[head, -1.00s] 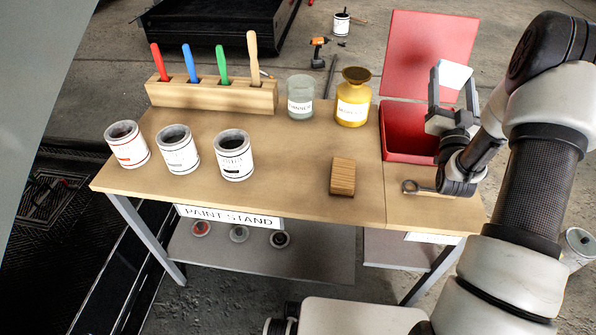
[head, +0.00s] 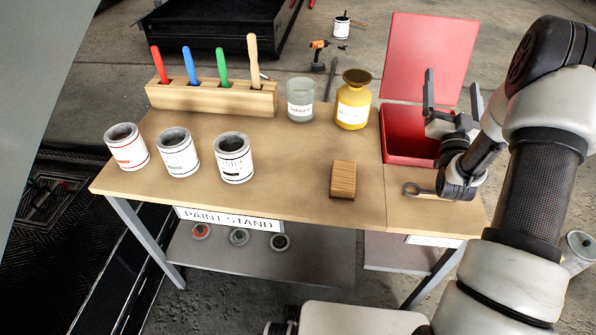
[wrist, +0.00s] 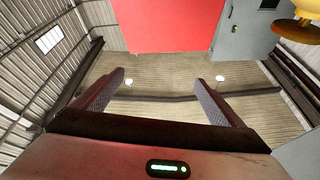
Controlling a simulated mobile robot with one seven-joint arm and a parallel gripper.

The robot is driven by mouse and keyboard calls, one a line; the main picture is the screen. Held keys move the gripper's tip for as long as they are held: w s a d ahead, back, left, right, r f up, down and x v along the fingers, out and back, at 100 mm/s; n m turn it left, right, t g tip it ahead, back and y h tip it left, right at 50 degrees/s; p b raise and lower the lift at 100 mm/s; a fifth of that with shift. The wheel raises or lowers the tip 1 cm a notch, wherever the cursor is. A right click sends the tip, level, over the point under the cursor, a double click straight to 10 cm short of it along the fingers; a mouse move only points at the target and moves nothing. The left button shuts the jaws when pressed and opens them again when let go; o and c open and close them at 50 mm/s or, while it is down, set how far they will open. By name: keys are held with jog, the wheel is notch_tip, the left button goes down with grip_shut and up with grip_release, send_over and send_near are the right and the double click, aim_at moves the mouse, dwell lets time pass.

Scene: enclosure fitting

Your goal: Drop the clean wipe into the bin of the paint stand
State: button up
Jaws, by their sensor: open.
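My gripper (head: 453,82) is open and empty, its two fingers pointing up above the right part of the red bin (head: 400,152). The bin is set in the right end of the paint stand (head: 285,185), with its red lid (head: 432,55) standing open behind. In the wrist view, my two fingers (wrist: 160,85) are spread apart with nothing between them, and the red lid (wrist: 165,25) shows beyond. The white wipe is not visible in either current view. My gripper and wrist hide the right part of the bin's inside.
A wooden block (head: 343,179), a yellow bottle (head: 353,100) and a glass jar (head: 300,100) stand left of the bin. Several paint cans (head: 177,152) and a brush rack (head: 210,97) are farther left. A ring-ended tool (head: 412,189) lies before the bin.

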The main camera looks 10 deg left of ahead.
notch_tip(320, 180, up, 9)
jog(key=p, duration=0.2)
dwell(0.4)
jog(key=s+a+r+n+g, duration=0.1)
jog(key=s+a+r+g, duration=0.4)
jog(key=s+a+g, duration=0.15)
jog(key=s+a+f+n+g, duration=0.1)
jog(key=s+a+f+g, duration=0.15)
jog(key=s, duration=0.75)
jog(key=s+a+f+g+y, duration=0.15)
jog(key=s+g, duration=0.25)
jog(key=s, duration=0.7)
jog(key=s+a+f+n+g, duration=0.1)
jog(key=s+a+g, duration=0.2)
jog(key=s, duration=0.7)
notch_tip(320, 180, up, 26)
jog(key=p, duration=2.5)
jog(key=shift+s+a+f+g, duration=0.2)
jog(key=shift+s+f+g, duration=0.05)
jog(key=shift+s+g, duration=0.15)
